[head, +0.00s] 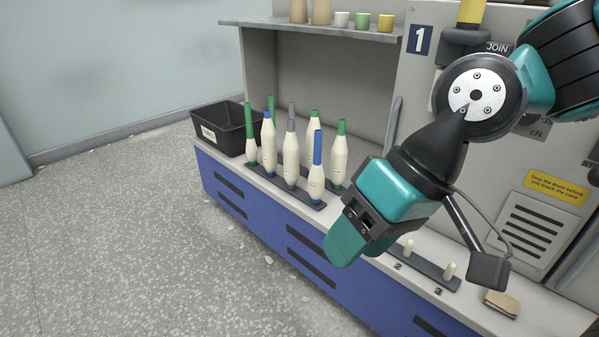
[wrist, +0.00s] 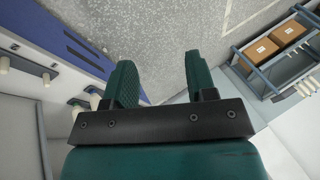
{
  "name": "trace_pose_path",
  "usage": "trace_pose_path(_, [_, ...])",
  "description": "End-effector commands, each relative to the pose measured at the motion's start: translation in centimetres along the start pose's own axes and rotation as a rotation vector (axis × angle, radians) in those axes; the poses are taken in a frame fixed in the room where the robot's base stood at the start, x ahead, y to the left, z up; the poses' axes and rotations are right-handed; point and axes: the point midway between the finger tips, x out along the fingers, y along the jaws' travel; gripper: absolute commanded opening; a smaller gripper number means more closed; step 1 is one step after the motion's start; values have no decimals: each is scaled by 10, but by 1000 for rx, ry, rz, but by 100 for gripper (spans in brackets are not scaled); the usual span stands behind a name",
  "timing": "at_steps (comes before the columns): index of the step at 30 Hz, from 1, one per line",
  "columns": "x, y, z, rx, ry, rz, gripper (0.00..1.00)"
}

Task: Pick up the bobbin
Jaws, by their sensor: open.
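Several white bobbins with coloured tops stand upright on a dark peg tray (head: 256,168) on the bench. A blue-topped bobbin (head: 316,172) is at the front, with a grey-topped bobbin (head: 291,155) and another blue-topped bobbin (head: 268,145) to its left. A green-topped bobbin (head: 338,160) is on the right, and more green-topped ones stand behind and at the left. My gripper (head: 345,250) is in front of the bench, right of and nearer than the bobbins, apart from them. In the wrist view, its two green fingers (wrist: 158,78) are spread with nothing between them but floor behind.
A black bin (head: 222,128) stands at the bench's left end. A shelf (head: 310,30) with cones overhangs the bobbins. A strip with bare pegs (head: 430,268) and a brown folded piece (head: 502,303) lie on the right. Cardboard boxes (wrist: 262,50) show on a rack.

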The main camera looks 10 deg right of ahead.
Motion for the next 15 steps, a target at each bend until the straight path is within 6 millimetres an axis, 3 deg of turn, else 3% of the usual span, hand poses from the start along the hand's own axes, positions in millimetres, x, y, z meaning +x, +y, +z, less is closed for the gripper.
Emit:
trace_pose_path(1, [20, 8, -15, 133, 47, -63, 51])
trace_pose_path(3, [38, 16, -46, 379, 140, -197, 51])
trace_pose_path(6, [53, 41, -97, 810, 271, -454, 51])
trace_pose_path(10, [51, 98, -153, 1375, 394, -853, 51])
trace_pose_path(12, [45, 138, -172, 1639, 435, -1074, 51])
trace_pose_path(15, [36, 192, -184, 1925, 470, -1362, 51])
